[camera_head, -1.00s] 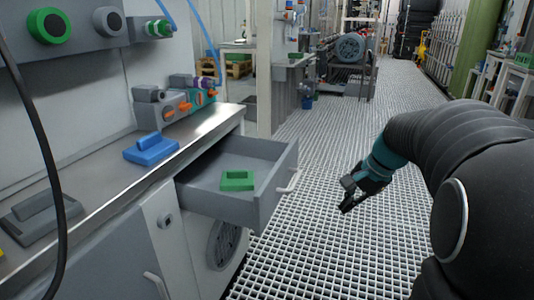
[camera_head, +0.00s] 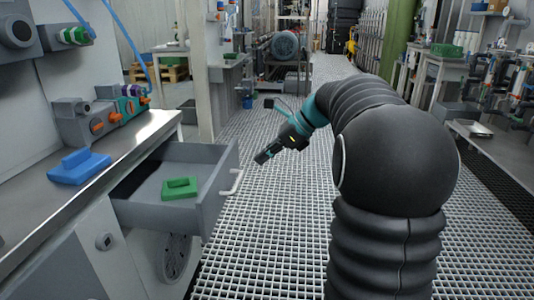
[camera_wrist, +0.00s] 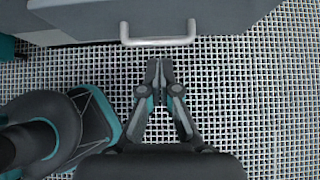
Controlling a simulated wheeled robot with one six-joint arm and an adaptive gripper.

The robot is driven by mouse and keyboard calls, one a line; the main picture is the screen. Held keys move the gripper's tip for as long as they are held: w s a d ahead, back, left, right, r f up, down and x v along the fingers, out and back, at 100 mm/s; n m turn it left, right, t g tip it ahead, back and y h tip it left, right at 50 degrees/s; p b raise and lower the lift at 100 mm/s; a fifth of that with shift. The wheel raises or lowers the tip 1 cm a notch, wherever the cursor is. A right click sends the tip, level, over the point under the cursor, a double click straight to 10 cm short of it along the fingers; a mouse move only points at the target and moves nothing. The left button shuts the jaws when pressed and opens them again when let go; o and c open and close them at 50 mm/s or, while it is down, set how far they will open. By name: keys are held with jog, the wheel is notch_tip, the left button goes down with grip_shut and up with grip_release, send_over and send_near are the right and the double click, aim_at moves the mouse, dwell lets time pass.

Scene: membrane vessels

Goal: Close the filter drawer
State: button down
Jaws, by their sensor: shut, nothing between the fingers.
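The filter drawer (camera_head: 205,208) is grey and pulled out from under the steel counter at the left in the head view. A green filter block (camera_head: 180,188) lies inside it. Its pale bar handle (camera_head: 233,182) is on the front face. My gripper (camera_head: 262,157) is to the right of the drawer front, over the grated floor, apart from it. In the wrist view the fingers of my gripper (camera_wrist: 159,68) are together and empty. They point at the handle (camera_wrist: 158,38), with a small gap of floor seen between in that view.
The counter (camera_head: 115,150) carries a blue block (camera_head: 80,166) and a grey valve unit with orange knobs (camera_head: 100,122). The grated floor (camera_head: 270,230) is clear right of the drawer. A low bench (camera_head: 490,145) stands at the right.

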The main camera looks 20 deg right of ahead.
aim_at(225, 176)
jog(key=w+a+f, duration=0.1)
jog(key=a, duration=0.1)
jog(key=w+a+f, duration=0.1)
jog(key=a, duration=0.1)
jog(key=w+a+f, duration=0.1)
jog(key=a+f, duration=0.1)
jog(key=shift+w+a+f+b, duration=0.1)
jog(key=shift+w+a+b, duration=0.2)
jog(key=shift+w+b, duration=0.1)
jog(key=shift+w+a, duration=0.15)
jog(key=shift+a, duration=0.15)
